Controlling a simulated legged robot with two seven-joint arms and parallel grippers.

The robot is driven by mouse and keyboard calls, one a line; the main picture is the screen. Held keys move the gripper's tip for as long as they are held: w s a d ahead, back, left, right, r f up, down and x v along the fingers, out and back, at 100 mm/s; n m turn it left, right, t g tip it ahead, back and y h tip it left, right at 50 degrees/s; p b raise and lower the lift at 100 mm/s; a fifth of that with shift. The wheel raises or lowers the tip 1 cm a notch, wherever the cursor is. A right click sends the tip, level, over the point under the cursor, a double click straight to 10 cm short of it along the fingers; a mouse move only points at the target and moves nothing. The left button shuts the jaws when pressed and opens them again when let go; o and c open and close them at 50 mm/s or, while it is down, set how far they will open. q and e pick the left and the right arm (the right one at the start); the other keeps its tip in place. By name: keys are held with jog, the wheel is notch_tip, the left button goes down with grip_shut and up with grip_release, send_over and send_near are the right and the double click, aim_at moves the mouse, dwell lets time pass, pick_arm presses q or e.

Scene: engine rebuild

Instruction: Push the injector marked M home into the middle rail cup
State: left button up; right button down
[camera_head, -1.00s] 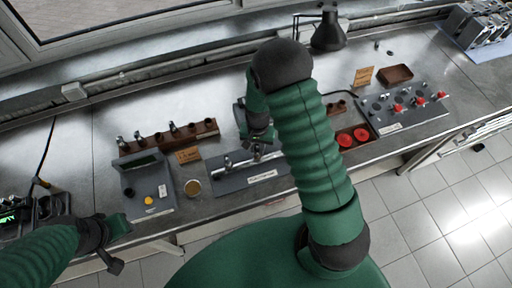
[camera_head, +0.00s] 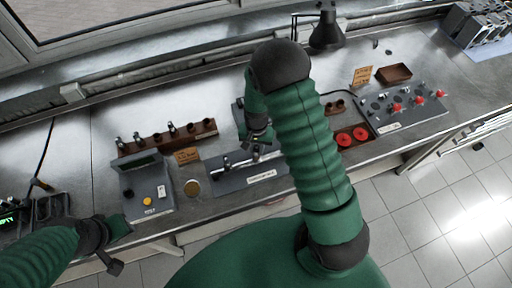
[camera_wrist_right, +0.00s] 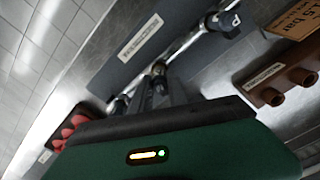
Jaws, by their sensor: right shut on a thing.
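The silver rail (camera_head: 238,160) lies on a grey labelled fixture plate (camera_head: 266,176) at the front middle of the bench. In the right wrist view the rail (camera_wrist_right: 188,43) runs diagonally, with a piece marked P (camera_wrist_right: 231,20) at one end. My right gripper (camera_head: 257,140) points down over the middle of the rail. It is shut on a small dark injector (camera_wrist_right: 159,69) at the middle cup. Its M mark cannot be read, and the fingers hide how deep it sits. My left gripper (camera_head: 120,240) is at the lower left, away from the rail; its jaws are unclear.
A brown rack (camera_head: 190,138) with several injectors stands behind a grey device (camera_head: 148,190) with a yellow button. Red round parts (camera_head: 344,139) and a grey panel with red knobs (camera_head: 408,112) are to the right.

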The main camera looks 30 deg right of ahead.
jog(key=shift+d+f, duration=0.1)
jog(key=shift+f, duration=0.2)
jog(key=c, duration=1.2)
grip_release()
notch_tip(320, 180, up, 8)
jog(key=p, duration=0.6)
jog(key=shift+f, duration=0.15)
jog(key=shift+f, duration=0.1)
